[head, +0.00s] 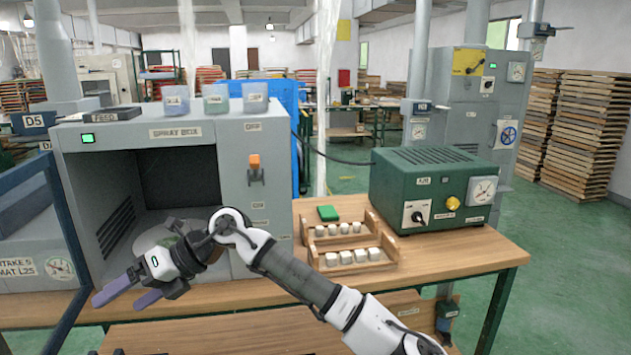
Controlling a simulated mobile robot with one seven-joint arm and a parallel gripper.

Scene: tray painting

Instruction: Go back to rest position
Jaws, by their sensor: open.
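My gripper (134,292) is at the left, in front of the spray box's opening and over the front edge of the wooden table (440,268). Its two purple-grey fingers are apart with nothing between them. My arm reaches in from the bottom right and crosses in front of the table. The grey spray box (233,165) stands open, with a dark inside. A grey round surface (150,222) shows low in the box, partly hidden behind my gripper and wrist.
A wooden rack (347,268) with several pale blocks and a green block (327,213) sit right of the box. A green air unit (440,188) with a gauge stands at the right. The box's blue-framed door (62,220) hangs open at the left, near my fingers.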

